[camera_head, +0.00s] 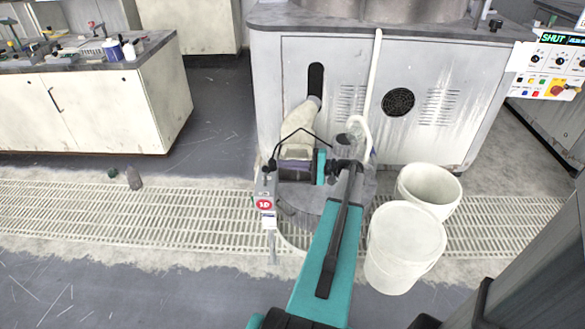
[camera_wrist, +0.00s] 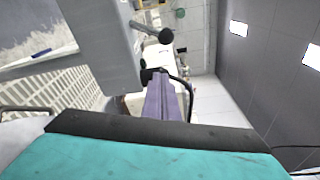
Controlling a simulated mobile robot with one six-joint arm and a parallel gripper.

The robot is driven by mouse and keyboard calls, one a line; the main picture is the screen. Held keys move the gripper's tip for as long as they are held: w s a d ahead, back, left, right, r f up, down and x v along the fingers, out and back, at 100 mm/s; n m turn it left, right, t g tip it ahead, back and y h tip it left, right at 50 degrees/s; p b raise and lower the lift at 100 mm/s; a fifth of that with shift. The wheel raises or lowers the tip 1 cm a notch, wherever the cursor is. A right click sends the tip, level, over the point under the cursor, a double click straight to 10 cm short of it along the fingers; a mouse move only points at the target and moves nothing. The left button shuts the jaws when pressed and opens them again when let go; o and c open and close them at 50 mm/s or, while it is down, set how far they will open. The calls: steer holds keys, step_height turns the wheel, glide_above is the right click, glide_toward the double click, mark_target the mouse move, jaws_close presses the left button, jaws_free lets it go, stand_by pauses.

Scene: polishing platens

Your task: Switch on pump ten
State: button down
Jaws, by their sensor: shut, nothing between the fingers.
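The grey control box (camera_head: 267,185) stands on a thin post with a round red "10" label (camera_head: 264,204). My gripper (camera_head: 279,170) is beside the box's upper right in the head view, shut and empty. In the wrist view, my purple gripper (camera_wrist: 152,77) has dark tips close to a large grey surface. A rod with a round black knob (camera_wrist: 165,36) stands out above the fingertips there, apart from them. A small black knob (camera_head: 271,164) also shows at the box's top in the head view. I cannot tell whether the fingertips touch the box.
A large grey machine cabinet (camera_head: 310,120) stands behind my arm, with a pale bag and hose before it. White buckets (camera_head: 403,245) stand right of my arm. A control panel (camera_head: 552,65) is at far right.

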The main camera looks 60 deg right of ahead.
mark_target(273, 171)
steer(key=x, duration=0.5)
steer(key=shift+a+r, duration=0.1)
steer(key=shift+a, duration=0.25)
steer(key=shift+s+a+r, duration=0.3)
steer(key=shift+s+a, duration=0.25)
steer(key=shift+s+a+r, duration=0.25)
steer(key=shift+s+a, duration=0.3)
steer(key=shift+a, duration=0.05)
